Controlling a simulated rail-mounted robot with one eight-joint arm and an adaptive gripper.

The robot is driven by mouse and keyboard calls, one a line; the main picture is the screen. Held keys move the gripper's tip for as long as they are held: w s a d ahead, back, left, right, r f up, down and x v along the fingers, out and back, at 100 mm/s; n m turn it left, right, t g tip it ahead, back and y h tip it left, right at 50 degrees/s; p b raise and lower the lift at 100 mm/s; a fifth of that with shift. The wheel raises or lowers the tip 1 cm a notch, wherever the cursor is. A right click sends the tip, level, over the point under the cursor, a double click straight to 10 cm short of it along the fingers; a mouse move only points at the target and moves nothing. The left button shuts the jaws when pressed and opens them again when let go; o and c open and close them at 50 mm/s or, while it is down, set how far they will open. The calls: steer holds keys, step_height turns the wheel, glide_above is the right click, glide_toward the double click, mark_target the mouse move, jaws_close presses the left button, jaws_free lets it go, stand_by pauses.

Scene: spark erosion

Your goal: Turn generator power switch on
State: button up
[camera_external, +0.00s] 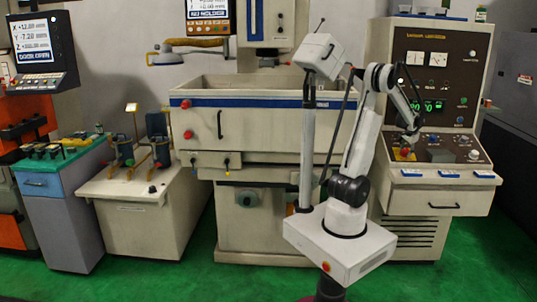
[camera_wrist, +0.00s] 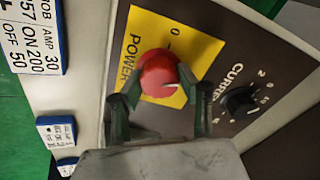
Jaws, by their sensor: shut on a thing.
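The generator power switch (camera_wrist: 158,74) is a round red knob with a pale pointer line, on a yellow plate marked POWER and 0 in the wrist view. The pointer line lies toward the right in that view, away from the 0 mark. My gripper (camera_wrist: 160,100) has its two dark fingers around the red knob, shut on it. In the external view my gripper (camera_external: 408,142) reaches the left part of the sloped control panel of the generator cabinet (camera_external: 395,60). The yellow plate (camera_external: 399,156) shows just below it; the knob is mostly hidden there.
A black CURRENT knob (camera_wrist: 240,103) sits right of the power switch. White label cards (camera_wrist: 30,35) lie along the panel's edge. The machine tank (camera_external: 265,125) stands left of my arm. Green floor is open in front.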

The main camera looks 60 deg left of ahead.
steer(key=shift+m+b, duration=0.55)
steer(key=shift+m, duration=1.45)
steer(key=o, duration=1.1)
steer(key=shift+o, duration=0.2)
steer(key=v, duration=1.2)
steer(key=shift+s, duration=0.1)
